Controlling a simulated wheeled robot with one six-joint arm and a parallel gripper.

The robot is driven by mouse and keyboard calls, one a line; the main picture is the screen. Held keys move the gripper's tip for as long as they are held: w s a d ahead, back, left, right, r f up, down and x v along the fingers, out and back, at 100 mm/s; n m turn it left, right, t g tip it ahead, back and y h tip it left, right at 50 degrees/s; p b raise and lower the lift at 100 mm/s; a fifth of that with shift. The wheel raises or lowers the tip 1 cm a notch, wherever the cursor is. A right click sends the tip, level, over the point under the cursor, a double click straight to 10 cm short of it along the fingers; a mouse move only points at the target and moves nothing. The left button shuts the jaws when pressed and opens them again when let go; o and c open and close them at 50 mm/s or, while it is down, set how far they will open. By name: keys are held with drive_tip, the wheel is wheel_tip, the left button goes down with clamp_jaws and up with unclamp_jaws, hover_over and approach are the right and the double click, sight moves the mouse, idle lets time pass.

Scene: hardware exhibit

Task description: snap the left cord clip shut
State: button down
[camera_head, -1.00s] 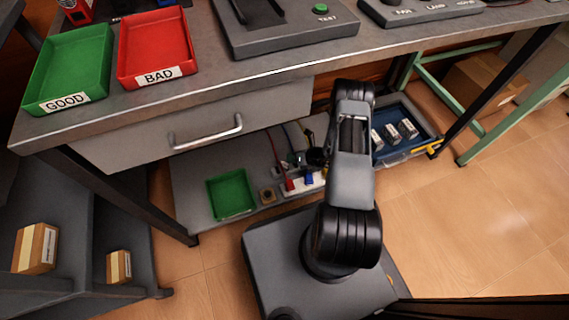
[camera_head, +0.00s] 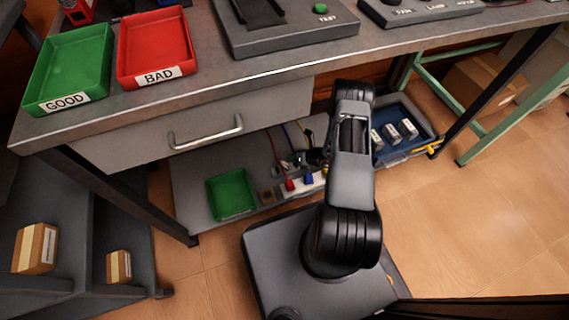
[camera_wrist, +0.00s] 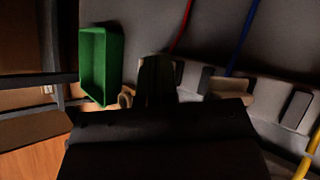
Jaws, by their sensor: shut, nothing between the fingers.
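My gripper (camera_wrist: 158,66) shows in the wrist view as a dark, shut pair of fingers with nothing held. A red cord (camera_wrist: 184,25) and a blue cord (camera_wrist: 243,40) run up from this area. I cannot make out the left cord clip or whether it is open; my arm and the shadow hide much there.
The green tray (camera_wrist: 100,65) lies left of my gripper, with a small brown block (camera_head: 266,195) beside it. A blue crate (camera_head: 425,128) with white boxes stands at the right. The bench and its drawer (camera_head: 205,128) overhang the shelf.

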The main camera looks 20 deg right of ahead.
drive_tip(key=shift+a+f, duration=0.1)
drive_tip(key=shift+a, duration=0.1)
drive_tip(key=shift+a+f, duration=0.1)
drive_tip(key=shift+a, duration=0.1)
drive_tip(key=shift+a+f+b, duration=0.45)
drive_tip(key=shift+a+b, duration=0.05)
drive_tip(key=shift+a, duration=0.3)
idle(1.0)
drive_tip(key=shift+d, duration=0.1)
drive_tip(key=shift+d+r, duration=0.35)
drive_tip(key=shift+d, duration=0.25)
drive_tip(key=shift+d+r, duration=0.3)
drive_tip(key=shift+d, duration=0.25)
drive_tip(key=shift+p, duration=0.3)
drive_tip(key=shift+d+r+p, duration=0.15)
drive_tip(key=shift+d+r, duration=0.25)
drive_tip(key=shift+d, duration=0.3)
drive_tip(key=shift+d+r+p, duration=0.1)
drive_tip(key=shift+d+r, duration=0.25)
drive_tip(key=shift+d, duration=0.35)
drive_tip(key=shift+d+r+p, duration=0.15)
drive_tip(key=shift+d+r, duration=0.25)
drive_tip(key=shift+d, duration=0.4)
drive_tip(key=shift+s, duration=0.1)
